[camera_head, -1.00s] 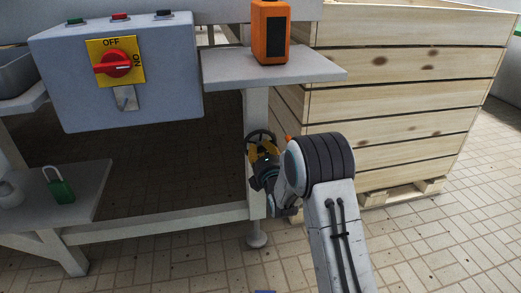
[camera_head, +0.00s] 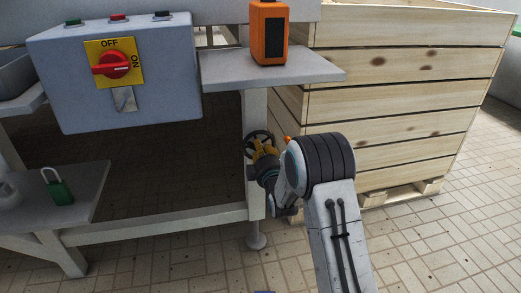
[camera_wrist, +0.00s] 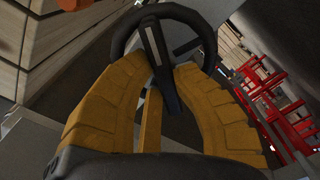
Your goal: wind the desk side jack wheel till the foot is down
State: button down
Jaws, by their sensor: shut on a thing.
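The black jack wheel (camera_head: 257,134) is on the desk's right leg, below the small shelf. My gripper (camera_head: 262,149), with yellow fingers, is at the wheel and partly covers it. In the wrist view the wheel's dark rim (camera_wrist: 206,32) arches beyond the fingertips. My gripper (camera_wrist: 162,72) is shut there on a dark bar of the wheel, which runs between the two fingers. The foot (camera_head: 256,240) is a pale round pad under the leg, close to the tiled floor; I cannot tell whether it touches.
A large slatted wooden crate (camera_head: 405,100) stands right behind my arm. A grey switch box (camera_head: 165,85) with a red knob hangs at left. An orange device (camera_head: 269,32) stands on the small shelf (camera_head: 225,72). A green padlock (camera_head: 60,190) lies on the lower shelf.

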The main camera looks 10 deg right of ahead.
jog(key=m, duration=0.5)
jog(key=shift+d+r+m, duration=0.1)
jog(key=shift+r+m, duration=0.1)
jog(key=shift+m, duration=0.2)
jog(key=m, duration=0.4)
jog(key=shift+f+m, duration=0.1)
jog(key=shift+m, duration=0.3)
jog(key=c, duration=1)
grip_release()
jog(key=shift+w+f, duration=0.1)
jog(key=shift+f, duration=0.05)
jog(key=shift+s+f, duration=0.1)
jog(key=shift+s, duration=0.15)
jog(key=s, duration=1.1)
jog(key=shift+s, duration=0.3)
